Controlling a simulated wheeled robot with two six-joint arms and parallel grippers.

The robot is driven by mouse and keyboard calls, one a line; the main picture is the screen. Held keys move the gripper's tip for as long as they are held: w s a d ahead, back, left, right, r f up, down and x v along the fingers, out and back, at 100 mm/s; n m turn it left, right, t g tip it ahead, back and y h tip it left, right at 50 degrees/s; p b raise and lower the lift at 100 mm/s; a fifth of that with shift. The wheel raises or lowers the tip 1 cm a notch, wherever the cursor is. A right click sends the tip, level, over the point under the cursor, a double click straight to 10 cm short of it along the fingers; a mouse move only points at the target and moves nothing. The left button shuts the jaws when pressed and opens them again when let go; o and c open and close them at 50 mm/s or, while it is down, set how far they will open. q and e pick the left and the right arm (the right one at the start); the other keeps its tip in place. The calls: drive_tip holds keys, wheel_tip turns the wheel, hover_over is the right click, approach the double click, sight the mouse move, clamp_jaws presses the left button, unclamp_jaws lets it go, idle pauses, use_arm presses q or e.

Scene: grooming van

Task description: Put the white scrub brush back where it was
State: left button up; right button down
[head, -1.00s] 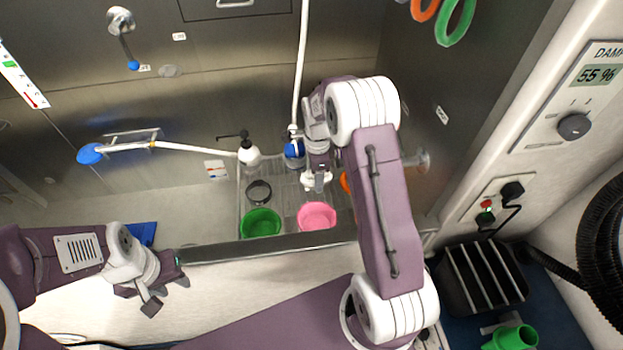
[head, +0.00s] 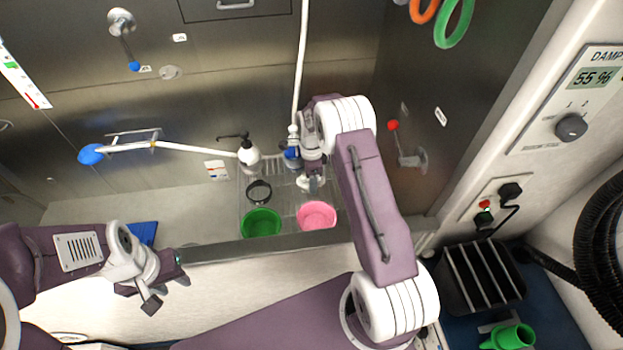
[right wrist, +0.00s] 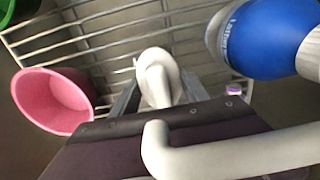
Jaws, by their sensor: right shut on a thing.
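The white scrub brush (right wrist: 157,72) is between the fingers of my right gripper (right wrist: 157,95) in the right wrist view, over the wire rack. In the head view my right gripper (head: 312,184) is above the rack (head: 285,190) in the tub, just behind the pink bowl (head: 317,215). The brush shows there only as a small white patch at the fingertips. I cannot tell whether it touches the rack. My left gripper (head: 167,291) is open and empty in front of the tub's front edge.
A green bowl (head: 261,222), a dark ring (head: 259,190) and a white bottle (head: 249,155) are on the rack to the left. A blue-and-white item (right wrist: 262,40) is close right of the brush in the wrist view. The tub's front rim (head: 270,246) runs below.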

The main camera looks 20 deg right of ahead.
drive_tip(key=shift+f, duration=0.2)
drive_tip(key=c, duration=0.6)
unclamp_jaws()
drive_tip(key=shift+o, duration=0.2)
drive_tip(key=shift+r, duration=0.3)
wheel_tip(320, 180, up, 12)
drive_tip(key=shift+f, duration=0.1)
